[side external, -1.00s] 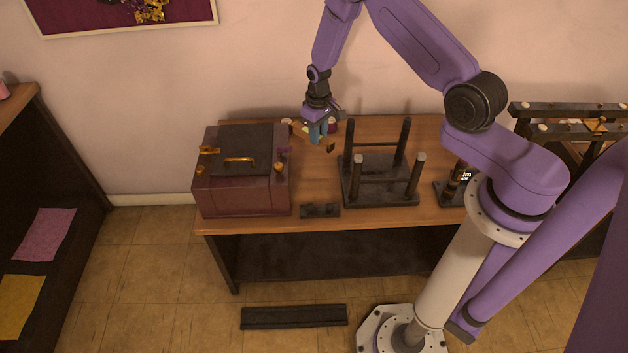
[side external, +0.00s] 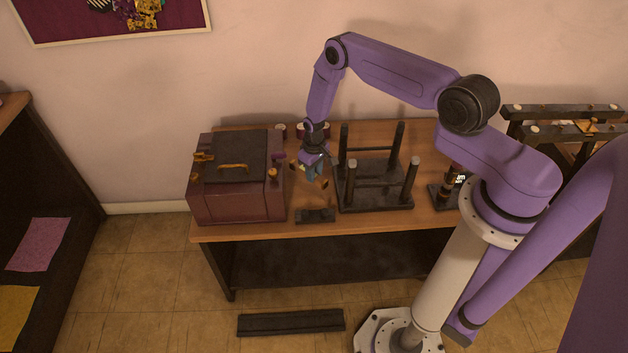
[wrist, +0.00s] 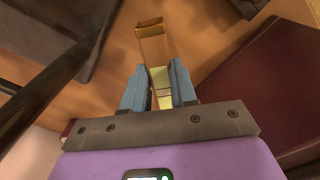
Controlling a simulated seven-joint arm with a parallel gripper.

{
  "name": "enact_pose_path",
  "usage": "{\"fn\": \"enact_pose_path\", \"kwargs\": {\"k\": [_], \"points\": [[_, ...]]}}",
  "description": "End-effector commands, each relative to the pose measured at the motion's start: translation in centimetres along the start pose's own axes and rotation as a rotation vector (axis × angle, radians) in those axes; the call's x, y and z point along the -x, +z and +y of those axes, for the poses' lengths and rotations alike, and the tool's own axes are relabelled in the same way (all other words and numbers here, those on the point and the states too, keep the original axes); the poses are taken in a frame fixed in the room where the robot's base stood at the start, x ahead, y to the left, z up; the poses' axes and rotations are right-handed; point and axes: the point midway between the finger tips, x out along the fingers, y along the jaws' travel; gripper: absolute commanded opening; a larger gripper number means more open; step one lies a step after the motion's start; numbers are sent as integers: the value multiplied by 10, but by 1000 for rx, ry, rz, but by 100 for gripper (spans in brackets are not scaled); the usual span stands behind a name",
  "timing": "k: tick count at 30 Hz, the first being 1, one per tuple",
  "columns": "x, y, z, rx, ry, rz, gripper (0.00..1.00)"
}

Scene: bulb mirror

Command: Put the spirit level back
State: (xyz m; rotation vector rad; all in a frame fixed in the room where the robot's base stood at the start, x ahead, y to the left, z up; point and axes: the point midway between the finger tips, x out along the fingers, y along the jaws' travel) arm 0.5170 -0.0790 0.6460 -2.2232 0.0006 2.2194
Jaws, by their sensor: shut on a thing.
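My gripper (side external: 314,176) is shut on the spirit level (wrist: 153,40), a slim bar with a brown end and a yellow-green part between the blue fingers (wrist: 159,88). In the side view, the brown end of the spirit level (side external: 323,183) shows just below the fingers. The gripper is over the table between the maroon chest and the dark rack. A low dark block (side external: 315,216) sits at the table's front edge, just below the gripper in the picture. Its top is too small to make out. Part of the level is hidden by the fingers.
The maroon chest (side external: 236,203) with brass fittings stands left of the gripper. The dark rack with upright posts (side external: 375,197) stands close on the right. Small round items (side external: 281,131) are at the back of the table. Bare wood (side external: 225,233) lies along the front edge.

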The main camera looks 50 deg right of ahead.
Motion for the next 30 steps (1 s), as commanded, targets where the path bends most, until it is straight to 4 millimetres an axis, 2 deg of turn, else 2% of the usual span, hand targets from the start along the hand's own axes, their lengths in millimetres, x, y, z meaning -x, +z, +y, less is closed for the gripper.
{"fn": "enact_pose_path", "kwargs": {"k": [11, 25, 26, 27, 30], "points": [[-38, 1, 0, 0, 0, -1, 0], [-43, 1, 0, 0, 0, -1, 0], [-43, 1, 0, 0, 0, -1, 37], [-43, 1, 0, 0, 0, -1, 50], [-43, 1, 0, 0, 0, -1, 53]]}}
